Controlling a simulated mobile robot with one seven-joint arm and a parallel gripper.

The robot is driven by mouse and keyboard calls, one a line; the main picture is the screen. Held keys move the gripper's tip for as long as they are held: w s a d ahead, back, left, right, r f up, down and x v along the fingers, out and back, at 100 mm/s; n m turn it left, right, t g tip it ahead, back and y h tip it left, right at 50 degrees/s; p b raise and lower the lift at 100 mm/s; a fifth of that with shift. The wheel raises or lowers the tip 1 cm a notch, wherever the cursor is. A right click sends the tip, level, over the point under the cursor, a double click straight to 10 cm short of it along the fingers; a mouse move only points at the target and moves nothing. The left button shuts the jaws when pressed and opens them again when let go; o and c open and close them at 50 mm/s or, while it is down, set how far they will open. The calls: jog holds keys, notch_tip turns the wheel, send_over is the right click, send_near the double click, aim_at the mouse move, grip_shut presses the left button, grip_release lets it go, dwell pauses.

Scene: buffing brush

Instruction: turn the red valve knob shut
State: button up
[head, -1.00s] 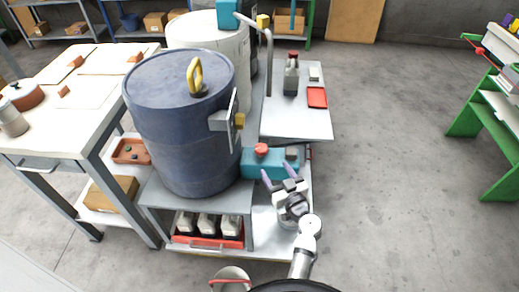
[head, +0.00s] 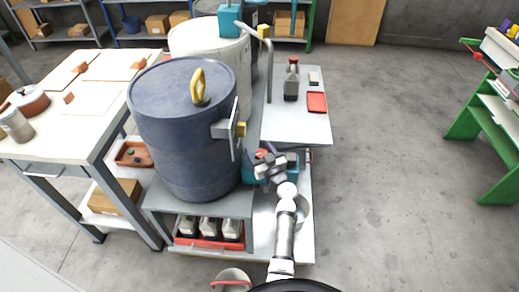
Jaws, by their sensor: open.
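The red valve knob (head: 261,153) sits on top of a teal block (head: 251,166) to the right of the dark blue drum. Only part of the knob shows, because my gripper (head: 264,155) is in front of it. My gripper is open, with its fingers at the knob. I cannot tell whether the fingers touch it or stand on both sides of it. My arm reaches up to it from the bottom of the picture and covers the right part of the teal block.
The dark blue drum (head: 187,137) with a yellow handle stands close on the left. A pale drum (head: 214,48) is behind it. Open floor (head: 390,170) is on the right.

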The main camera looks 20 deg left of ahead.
jog(key=c, duration=1)
jog(key=shift+o, duration=0.2)
jog(key=shift+f+m+t+h+b, duration=0.2)
jog(key=shift+m+t+h+b, duration=0.1)
jog(key=shift+h+b, duration=0.1)
jog(key=shift+w+m+t+h, duration=0.1)
jog(key=shift+m+t+h, duration=0.2)
jog(key=m+t+h, duration=0.1)
jog(key=m+h, duration=0.1)
jog(key=shift+d+r+t+h, duration=0.1)
jog(key=shift+r+t+h, duration=0.1)
jog(key=shift+t+h, duration=0.15)
jog(key=m+h+p, duration=0.1)
jog(key=p, duration=0.1)
jog(key=m+t+h+p, duration=0.1)
jog(key=shift+w+d+r+t+h+p, duration=0.2)
jog(key=shift+t+h+p, duration=0.05)
jog(key=shift+h+p, duration=0.15)
jog(key=shift+m+h+p, duration=0.3)
jog(key=shift+h+p, duration=0.15)
jog(key=shift+p, duration=0.25)
jog(key=shift+d+f+h+p, duration=0.1)
jog(key=shift+f+h+p, duration=0.15)
jog(key=shift+h+p, duration=0.05)
